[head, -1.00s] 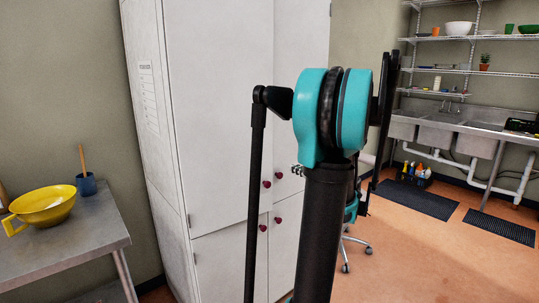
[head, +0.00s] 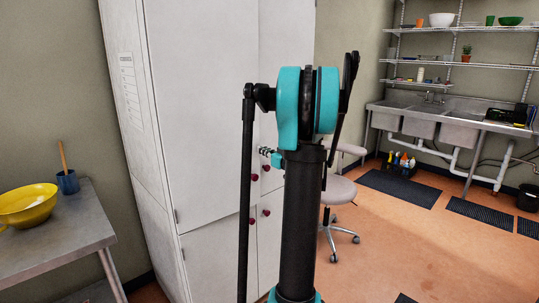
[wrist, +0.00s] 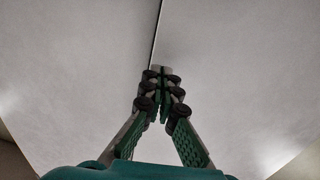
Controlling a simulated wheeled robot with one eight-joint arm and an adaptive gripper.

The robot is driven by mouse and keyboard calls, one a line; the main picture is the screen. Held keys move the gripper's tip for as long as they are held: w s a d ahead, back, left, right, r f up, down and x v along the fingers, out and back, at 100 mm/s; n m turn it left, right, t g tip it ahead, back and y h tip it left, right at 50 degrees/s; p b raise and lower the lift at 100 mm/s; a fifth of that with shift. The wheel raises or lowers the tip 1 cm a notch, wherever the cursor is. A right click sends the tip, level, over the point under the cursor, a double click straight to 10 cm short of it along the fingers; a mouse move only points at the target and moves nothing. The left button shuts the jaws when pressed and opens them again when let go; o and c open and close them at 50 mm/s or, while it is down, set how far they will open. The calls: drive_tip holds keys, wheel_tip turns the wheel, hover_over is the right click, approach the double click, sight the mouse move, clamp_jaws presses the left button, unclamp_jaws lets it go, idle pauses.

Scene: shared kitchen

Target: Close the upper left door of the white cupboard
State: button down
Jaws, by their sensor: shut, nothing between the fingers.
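The white cupboard (head: 127,130) stands left of centre in the head view. Its upper left door (head: 200,100) looks flush with the upper right door (head: 286,40), with a thin seam between them. Two red upper knobs (head: 254,177) sit low beside that seam. My gripper (head: 263,150) is just above the knobs, partly hidden by my arm. In the wrist view my gripper (wrist: 161,72) is shut and empty, its tips at the dark seam between two pale door panels (wrist: 80,60). I cannot tell whether the tips touch the doors.
A metal table (head: 85,225) with a yellow bowl (head: 28,205) and a blue cup (head: 67,183) is at left. A stool (head: 337,190) stands right of the cupboard. Sinks (head: 460,130) line the back wall. The orange floor (head: 380,250) at right is largely clear.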

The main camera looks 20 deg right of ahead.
sight(255, 146)
drive_tip(key=shift+w+a, duration=0.1)
drive_tip(key=shift+w, duration=0.35)
drive_tip(key=shift+n+y, duration=0.6)
drive_tip(key=shift+y, duration=0.3)
drive_tip(key=x, duration=0.4)
drive_tip(key=shift+w+d+f, duration=0.1)
drive_tip(key=shift+d, duration=0.1)
drive_tip(key=shift+w+a+g+y, duration=0.1)
drive_tip(key=shift+w+g+y, duration=0.2)
drive_tip(key=shift+g, duration=0.1)
drive_tip(key=shift+w, duration=0.1)
